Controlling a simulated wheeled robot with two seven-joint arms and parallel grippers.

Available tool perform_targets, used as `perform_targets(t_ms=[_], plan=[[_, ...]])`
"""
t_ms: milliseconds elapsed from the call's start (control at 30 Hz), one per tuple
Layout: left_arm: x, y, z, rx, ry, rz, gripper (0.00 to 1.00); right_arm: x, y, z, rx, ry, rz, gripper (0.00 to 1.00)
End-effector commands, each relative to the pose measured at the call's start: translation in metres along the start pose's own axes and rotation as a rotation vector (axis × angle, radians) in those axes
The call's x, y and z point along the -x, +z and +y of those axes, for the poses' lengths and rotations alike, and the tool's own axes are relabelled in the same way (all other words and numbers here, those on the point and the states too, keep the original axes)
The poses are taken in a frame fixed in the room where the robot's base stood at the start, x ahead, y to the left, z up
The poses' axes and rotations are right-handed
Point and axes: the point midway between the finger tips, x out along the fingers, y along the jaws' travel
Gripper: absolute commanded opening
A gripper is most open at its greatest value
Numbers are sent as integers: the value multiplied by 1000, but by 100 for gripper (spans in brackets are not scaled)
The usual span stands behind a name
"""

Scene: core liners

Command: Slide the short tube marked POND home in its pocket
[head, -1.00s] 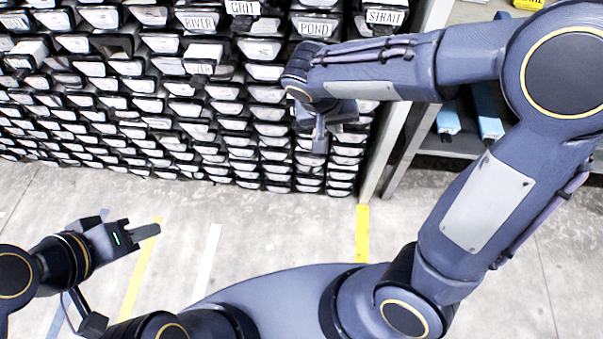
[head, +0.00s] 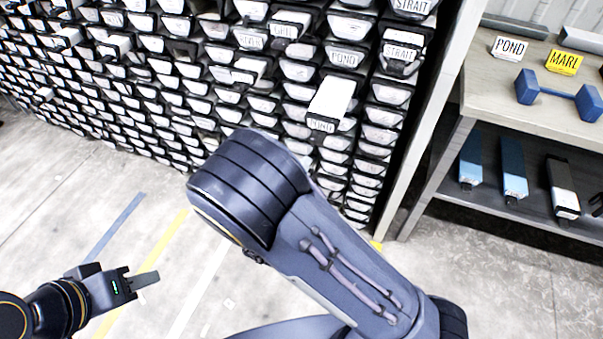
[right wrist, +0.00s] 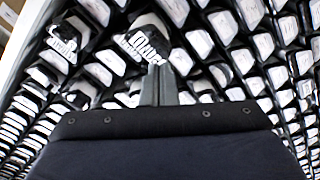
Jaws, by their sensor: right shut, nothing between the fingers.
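In the head view the short white tube marked POND (head: 331,99) sticks out of its pocket in the rack, its label facing front and down. Another POND label (head: 344,59) is on the rack above it. My right gripper is hidden behind my arm in the head view. In the right wrist view its fingers (right wrist: 158,85) are shut and empty. Their tips are close to a protruding labelled tube end (right wrist: 146,40); its label is blurred, and I cannot tell whether they touch. My left gripper (head: 146,279) is low at the left, far from the rack; its finger gap does not show.
Other tubes protrude nearby, including one marked STRAIT (head: 401,52) at the right and one at the left (head: 246,71). A side shelf (head: 485,100) at the right holds POND and MARL signs, a blue dumbbell (head: 558,96) and several long boxes below. The floor at left is clear.

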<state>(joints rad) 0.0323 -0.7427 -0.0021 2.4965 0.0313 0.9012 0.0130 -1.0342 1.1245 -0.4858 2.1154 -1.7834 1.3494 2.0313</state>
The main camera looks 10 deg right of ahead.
Motion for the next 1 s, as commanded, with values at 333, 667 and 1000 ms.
perform_targets(t_ms=[333,667,1000], plan=[[10,-5,4,0,0,0,36,-40,0,2,0,2,-6,0],[11,-6,5,0,0,0,36,-52,1,0,0,0,-5,0],[10,-5,5,0,0,0,36,-53,1,0,0,0,-5,0]])
